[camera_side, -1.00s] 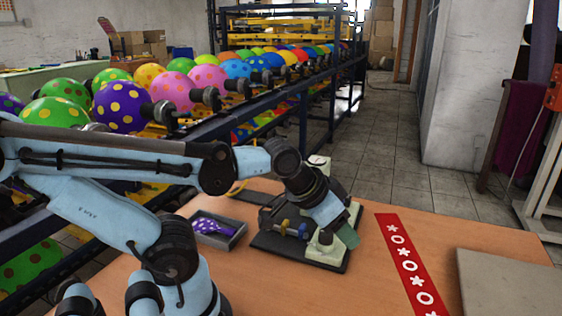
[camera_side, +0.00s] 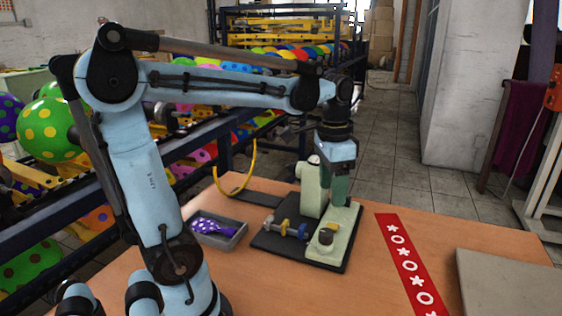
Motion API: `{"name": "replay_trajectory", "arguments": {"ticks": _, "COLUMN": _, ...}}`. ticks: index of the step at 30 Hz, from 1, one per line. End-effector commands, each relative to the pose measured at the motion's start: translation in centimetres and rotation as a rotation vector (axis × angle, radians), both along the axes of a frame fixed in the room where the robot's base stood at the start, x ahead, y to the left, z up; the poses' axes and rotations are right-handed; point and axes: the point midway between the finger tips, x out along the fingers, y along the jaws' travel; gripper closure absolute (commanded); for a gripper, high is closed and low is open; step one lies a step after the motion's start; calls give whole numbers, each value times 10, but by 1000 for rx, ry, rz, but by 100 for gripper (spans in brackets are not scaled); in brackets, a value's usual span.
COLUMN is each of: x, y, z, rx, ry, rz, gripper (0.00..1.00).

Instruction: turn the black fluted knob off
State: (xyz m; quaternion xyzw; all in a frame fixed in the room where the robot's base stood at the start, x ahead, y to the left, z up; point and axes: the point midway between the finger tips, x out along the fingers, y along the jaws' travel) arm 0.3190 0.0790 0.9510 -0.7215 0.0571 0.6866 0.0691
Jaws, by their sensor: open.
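The black fluted knob (camera_side: 326,237) sits upright on the pale green foot of a small machine (camera_side: 312,190) on the wooden table. The machine stands on a black base plate (camera_side: 273,239). My gripper (camera_side: 338,201) points down with its green fingers above and a little to the right of the knob in the picture, apart from it. It is open and nothing shows in it. The fingers overlap in this view, so the gap between them is hard to see. The knob's top and near side are in clear view.
A grey tray (camera_side: 236,243) with a purple spotted balloon (camera_side: 209,227) lies left of the base plate. A yellow and blue roller part (camera_side: 287,230) is beside the knob. A red patterned strip (camera_side: 401,252) and a grey board (camera_side: 505,284) lie to the right.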

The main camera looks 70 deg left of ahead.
Motion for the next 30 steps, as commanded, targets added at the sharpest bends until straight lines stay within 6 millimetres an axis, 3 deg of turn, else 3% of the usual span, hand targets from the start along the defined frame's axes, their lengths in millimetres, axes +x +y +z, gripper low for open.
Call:
{"name": "replay_trajectory", "arguments": {"ticks": 5, "x": 2, "y": 8, "z": 1, "rx": -12, "ry": 50, "rz": -15, "gripper": 39}}
{"name": "replay_trajectory", "arguments": {"ticks": 11, "x": 2, "y": 8, "z": -13, "rx": -13, "ry": 53, "rz": -17, "gripper": 39}}
{"name": "replay_trajectory", "arguments": {"ticks": 30, "x": 2, "y": 8, "z": -101, "rx": -12, "ry": 50, "rz": -17, "gripper": 39}}
